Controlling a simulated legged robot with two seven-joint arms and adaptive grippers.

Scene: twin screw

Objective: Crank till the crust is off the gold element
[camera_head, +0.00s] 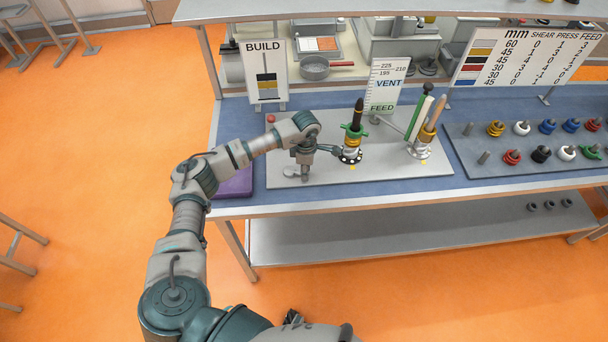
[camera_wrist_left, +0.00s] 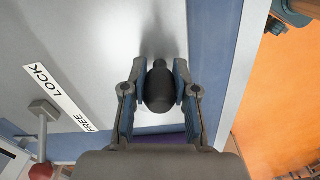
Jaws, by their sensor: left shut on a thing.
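My left gripper (camera_head: 305,168) points down over the left part of the grey base plate (camera_head: 390,174). In the left wrist view its two fingers close on a rounded black knob (camera_wrist_left: 160,88), which looks like the crank's handle. Right of it in the head view stands an upright screw with a dark tip (camera_head: 358,112), a green collar (camera_head: 354,131) and a gold element (camera_head: 351,143) above a black base ring. I cannot make out crust on the gold. My right gripper is not in view.
A red-knobbed lever (camera_wrist_left: 41,172) stands by a LOCK/FREE label (camera_wrist_left: 60,97). A BUILD sign (camera_head: 266,75) and a VENT/FEED gauge (camera_head: 387,88) stand behind. A pegboard tray (camera_head: 470,158) of coloured rings is at right. A purple pad (camera_head: 234,181) lies left of the plate.

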